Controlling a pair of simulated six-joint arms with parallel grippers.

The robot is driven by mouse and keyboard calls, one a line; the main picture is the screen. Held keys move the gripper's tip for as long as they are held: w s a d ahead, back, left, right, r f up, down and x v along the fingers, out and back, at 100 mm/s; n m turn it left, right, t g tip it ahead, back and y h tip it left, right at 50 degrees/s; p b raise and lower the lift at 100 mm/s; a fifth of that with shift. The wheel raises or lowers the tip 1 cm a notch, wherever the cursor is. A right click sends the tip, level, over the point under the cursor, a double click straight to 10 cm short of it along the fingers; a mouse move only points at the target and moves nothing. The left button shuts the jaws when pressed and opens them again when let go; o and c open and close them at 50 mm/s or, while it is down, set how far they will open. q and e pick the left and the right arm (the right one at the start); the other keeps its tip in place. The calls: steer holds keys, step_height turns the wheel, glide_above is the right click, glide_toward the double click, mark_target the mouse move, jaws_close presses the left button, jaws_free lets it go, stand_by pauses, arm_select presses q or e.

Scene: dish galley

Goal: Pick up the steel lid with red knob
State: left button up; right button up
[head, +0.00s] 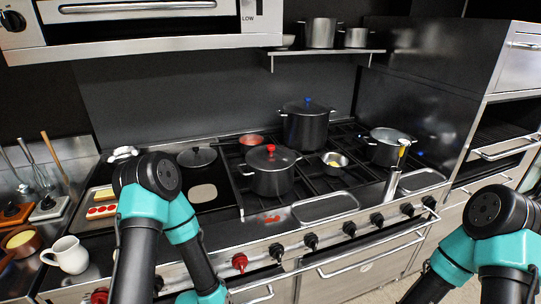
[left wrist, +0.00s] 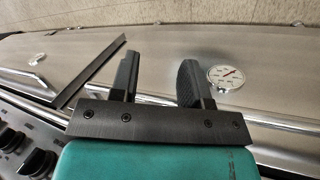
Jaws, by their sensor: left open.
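The steel lid with red knob (head: 259,160) sits on a steel pot (head: 271,184) on the stove, with its red knob upright at the centre. It shows only in the head view. My left gripper (left wrist: 160,78) is open and empty in the left wrist view, its two dark fingers apart in front of the oven front. In the head view my left arm folds down past the bottom edge, so its gripper is out of frame there, well below and in front of the lid. My right arm is at the lower right, with its gripper out of frame.
A taller pot with a blue-knobbed lid (head: 305,108) stands behind. A dark flat lid (head: 197,156) lies to the left. A small steel bowl (head: 334,162) and an open pot (head: 388,149) are to the right. A round gauge (left wrist: 226,78) is beside my left fingers.

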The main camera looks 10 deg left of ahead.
arm_select(q)
steer(key=o, duration=0.4)
steer(key=shift+w, duration=0.1)
